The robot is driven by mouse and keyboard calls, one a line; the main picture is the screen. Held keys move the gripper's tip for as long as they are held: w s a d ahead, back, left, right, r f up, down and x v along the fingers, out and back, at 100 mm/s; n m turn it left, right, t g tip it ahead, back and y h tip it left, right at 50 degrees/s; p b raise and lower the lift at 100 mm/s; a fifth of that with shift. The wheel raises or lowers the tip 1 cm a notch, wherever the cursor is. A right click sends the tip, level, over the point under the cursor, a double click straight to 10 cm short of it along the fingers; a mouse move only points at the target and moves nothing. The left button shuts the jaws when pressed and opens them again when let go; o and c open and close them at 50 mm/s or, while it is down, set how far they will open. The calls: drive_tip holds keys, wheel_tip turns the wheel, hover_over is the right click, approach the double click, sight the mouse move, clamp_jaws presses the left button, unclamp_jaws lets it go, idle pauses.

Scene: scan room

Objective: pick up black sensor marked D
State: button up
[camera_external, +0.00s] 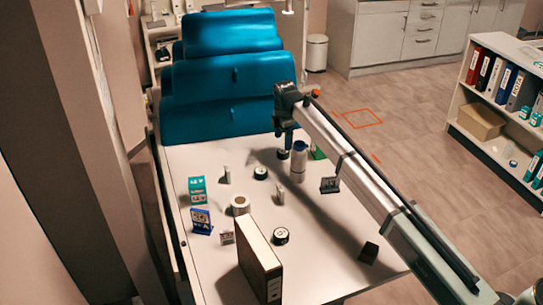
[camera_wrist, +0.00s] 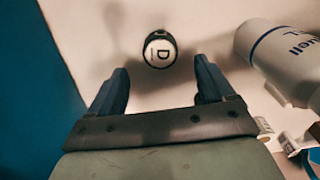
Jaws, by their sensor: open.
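The black sensor marked D (camera_wrist: 160,49) is a small round puck with a pale top. In the wrist view it sits just beyond my fingertips, centred between them, its letter turned sideways. My gripper (camera_wrist: 160,80) is open and empty, with one dark finger on each side. In the external view my gripper (camera_external: 284,143) points down over the far part of the white table. A small dark puck (camera_external: 283,154) shows right under it, partly hidden; it appears to be the same sensor. I cannot tell the exact height of the fingers above it.
Other round pucks (camera_external: 261,173) (camera_external: 281,236), a white roll (camera_external: 240,205) and a box binder (camera_external: 258,262) stand on the table. Blue cushions (camera_external: 226,85) rise behind.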

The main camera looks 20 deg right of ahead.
sight(283, 151)
wheel_tip(283, 151, down, 5)
drive_tip(key=shift+r, duration=0.1)
idle(0.3)
drive_tip(key=c, duration=1.2)
drive_tip(key=shift+r, duration=0.1)
